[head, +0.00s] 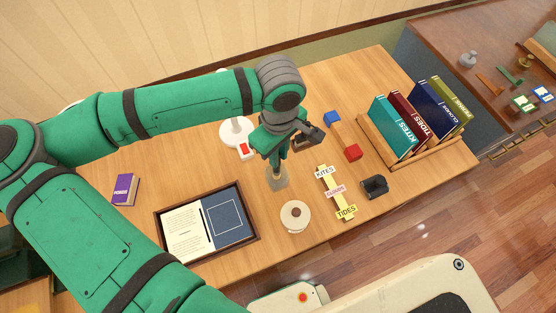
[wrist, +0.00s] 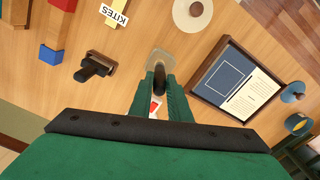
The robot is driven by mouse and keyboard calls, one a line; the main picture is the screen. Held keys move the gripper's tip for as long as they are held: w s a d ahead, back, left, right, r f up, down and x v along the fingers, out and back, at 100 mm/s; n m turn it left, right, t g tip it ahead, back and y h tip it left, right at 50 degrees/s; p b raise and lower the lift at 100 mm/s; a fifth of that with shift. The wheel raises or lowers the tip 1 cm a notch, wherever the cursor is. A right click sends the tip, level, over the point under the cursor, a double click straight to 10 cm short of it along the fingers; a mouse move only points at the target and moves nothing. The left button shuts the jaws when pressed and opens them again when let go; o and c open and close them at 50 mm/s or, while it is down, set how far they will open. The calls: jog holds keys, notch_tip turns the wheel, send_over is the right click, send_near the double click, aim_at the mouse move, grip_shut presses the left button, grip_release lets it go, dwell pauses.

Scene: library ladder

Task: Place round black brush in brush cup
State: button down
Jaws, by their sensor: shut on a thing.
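My gripper (head: 277,163) points down over the middle of the table, shut on the round black brush. In the wrist view the brush's dark rounded end (wrist: 159,78) shows between the green fingers (wrist: 158,98); the rest is hidden. Directly beneath is a pale grey, squarish, cup-like piece (head: 278,184), which also shows in the wrist view (wrist: 160,56). It looks like the brush cup, though I cannot be sure. I cannot tell whether the brush is inside it or just above.
A round cream piece (head: 295,215), a label strip (head: 335,192) and a dark holder (head: 375,187) stand near the front. A framed tray (head: 250,235) lies left. Red and blue blocks (head: 353,152) and a book rack (head: 430,154) are right. A white lamp base (head: 233,136) stands behind.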

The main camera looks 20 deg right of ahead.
aim_at(278, 171)
jog(key=shift+f, duration=1.9)
jog(key=c, duration=1.7)
grip_release()
jog(key=shift+f, duration=0.15)
jog(key=shift+o, duration=0.2)
notch_tip(278, 171, up, 12)
jog(key=shift+r, duration=0.2)
